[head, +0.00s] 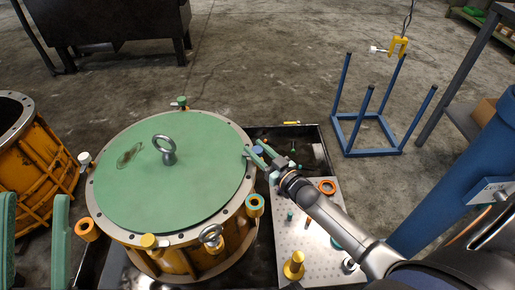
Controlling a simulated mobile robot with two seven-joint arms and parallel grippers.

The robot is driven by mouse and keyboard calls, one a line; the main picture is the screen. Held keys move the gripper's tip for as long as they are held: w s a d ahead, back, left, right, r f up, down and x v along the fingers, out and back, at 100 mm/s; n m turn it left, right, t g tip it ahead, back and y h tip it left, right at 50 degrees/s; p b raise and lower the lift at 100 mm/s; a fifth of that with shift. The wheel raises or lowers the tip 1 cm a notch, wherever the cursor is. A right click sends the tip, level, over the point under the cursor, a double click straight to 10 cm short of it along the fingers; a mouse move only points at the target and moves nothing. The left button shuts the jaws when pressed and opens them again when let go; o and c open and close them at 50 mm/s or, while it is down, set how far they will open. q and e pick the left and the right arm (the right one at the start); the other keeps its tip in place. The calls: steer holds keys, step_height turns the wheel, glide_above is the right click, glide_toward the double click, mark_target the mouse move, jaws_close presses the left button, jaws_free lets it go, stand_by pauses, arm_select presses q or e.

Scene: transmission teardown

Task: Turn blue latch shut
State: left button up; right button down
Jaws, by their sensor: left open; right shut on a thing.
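The blue latch (257,149) is at the right rim of the round housing (185,262), which has a flat green lid (190,190). My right gripper (254,155) reaches in from the lower right, its green fingers shut on the blue latch. The fingers partly hide the latch, so its exact angle cannot be told. My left gripper (33,240) is open and empty at the lower left edge, with its two green fingers well apart.
A ring bolt (165,149) stands up from the lid. Green (182,102), white (85,158), orange (87,230) and yellow (148,241) fittings sit around the rim. A perforated plate (318,262) with small parts lies right. A blue frame (372,152) stands behind on open floor.

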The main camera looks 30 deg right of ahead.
steer(key=shift+a+n+g+y, duration=0.1)
steer(key=shift+n+g+y, duration=0.3)
steer(key=shift+n+y, duration=0.85)
steer(key=shift+m+y, duration=0.25)
steer(key=shift+c, duration=2.2)
jaws_free()
steer(key=p+v, duration=0.4)
steer(key=v, duration=0.8)
steer(key=shift+s, duration=0.25)
